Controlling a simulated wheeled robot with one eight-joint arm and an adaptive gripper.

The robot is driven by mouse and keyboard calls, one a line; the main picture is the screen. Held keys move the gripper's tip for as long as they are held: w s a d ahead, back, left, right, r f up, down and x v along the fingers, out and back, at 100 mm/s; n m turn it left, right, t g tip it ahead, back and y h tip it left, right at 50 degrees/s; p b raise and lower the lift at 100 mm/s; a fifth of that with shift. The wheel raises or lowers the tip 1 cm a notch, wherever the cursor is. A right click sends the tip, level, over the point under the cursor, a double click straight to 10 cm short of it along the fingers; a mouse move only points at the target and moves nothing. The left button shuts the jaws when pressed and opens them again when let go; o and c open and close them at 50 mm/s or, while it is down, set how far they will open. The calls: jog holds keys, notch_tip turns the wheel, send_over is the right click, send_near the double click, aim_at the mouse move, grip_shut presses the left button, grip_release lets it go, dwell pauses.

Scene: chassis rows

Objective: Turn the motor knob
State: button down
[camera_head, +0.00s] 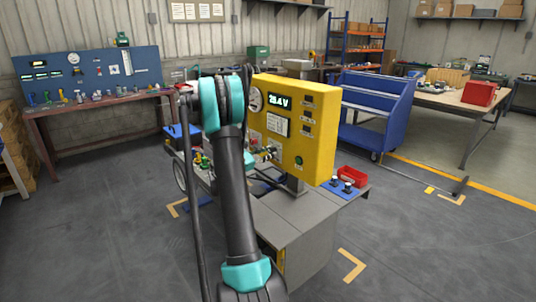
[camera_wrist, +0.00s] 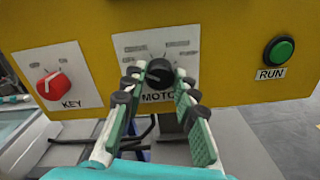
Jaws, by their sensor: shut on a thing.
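The black motor knob (camera_wrist: 159,72) sits on a white plate labelled MOTOR on the yellow panel, in the middle of the wrist view. My gripper (camera_wrist: 157,84) is shut on the knob, with a finger at its left and right sides. The fingers cover part of the lettering below the knob. In the head view the yellow panel (camera_head: 318,128) stands on a grey cabinet, and my gripper (camera_head: 268,153) is small at its lower front, partly hidden by my arm.
A red key knob (camera_wrist: 52,84) is left of the motor plate and a green RUN button (camera_wrist: 279,50) is right. A red bin (camera_head: 352,176) stands beside the panel. A blue cart (camera_head: 385,110) is behind it. The floor at the front right is clear.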

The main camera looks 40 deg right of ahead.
jog(key=m, duration=0.8)
jog(key=shift+m, duration=0.4)
jog(key=m, duration=0.4)
jog(key=shift+f, duration=0.1)
jog(key=shift+m, duration=2)
jog(key=c, duration=1.2)
grip_release()
jog(key=shift+a, duration=0.1)
